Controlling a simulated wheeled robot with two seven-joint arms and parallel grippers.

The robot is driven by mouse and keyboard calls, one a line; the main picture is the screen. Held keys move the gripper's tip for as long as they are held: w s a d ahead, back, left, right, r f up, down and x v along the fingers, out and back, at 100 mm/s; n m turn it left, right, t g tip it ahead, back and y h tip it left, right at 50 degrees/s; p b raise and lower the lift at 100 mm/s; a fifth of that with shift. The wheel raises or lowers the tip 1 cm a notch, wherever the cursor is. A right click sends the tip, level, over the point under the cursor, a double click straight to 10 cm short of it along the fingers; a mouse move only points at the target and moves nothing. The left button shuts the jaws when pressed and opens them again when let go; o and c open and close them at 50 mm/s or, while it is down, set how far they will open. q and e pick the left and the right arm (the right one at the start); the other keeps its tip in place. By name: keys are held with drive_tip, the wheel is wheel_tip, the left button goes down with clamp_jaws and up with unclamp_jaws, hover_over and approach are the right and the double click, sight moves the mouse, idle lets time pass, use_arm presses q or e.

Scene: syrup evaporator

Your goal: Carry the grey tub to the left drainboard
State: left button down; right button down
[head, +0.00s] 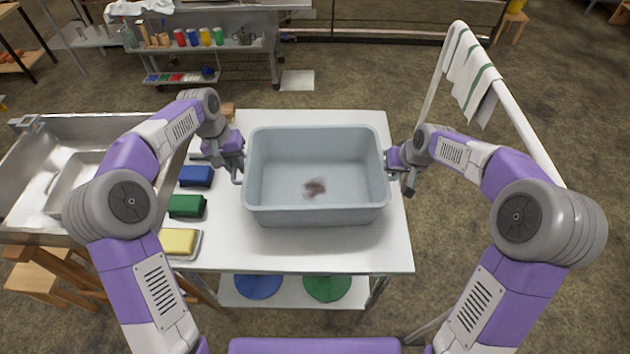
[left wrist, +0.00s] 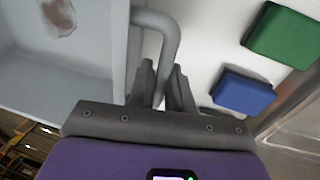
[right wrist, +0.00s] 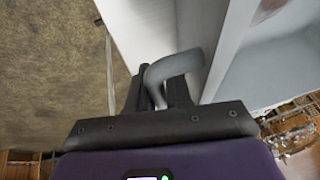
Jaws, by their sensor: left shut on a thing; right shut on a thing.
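The grey tub (head: 316,216) is over the white table in the middle of the head view, open side up, with a brownish stain on its inner floor. My left gripper (head: 238,172) is shut on the handle at the tub's left end; the curved handle (left wrist: 168,40) runs between the fingers in the left wrist view. My right gripper (head: 408,184) is shut on the handle at the right end; that handle (right wrist: 178,66) shows in the right wrist view. I cannot tell whether the tub touches the table. The left drainboard cannot be told apart clearly in these views.
A steel sink unit (head: 40,236) stands left of the white table (head: 345,252). Blue (head: 196,176), green (head: 186,206) and yellow (head: 178,241) blocks lie along the table's left side. A rail with a striped towel (head: 470,75) stands at right. A cart (head: 205,58) stands behind.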

use_arm(q)
drive_tip(key=shift+r, duration=0.2)
use_arm(e)
drive_tip(key=shift+r, duration=0.15)
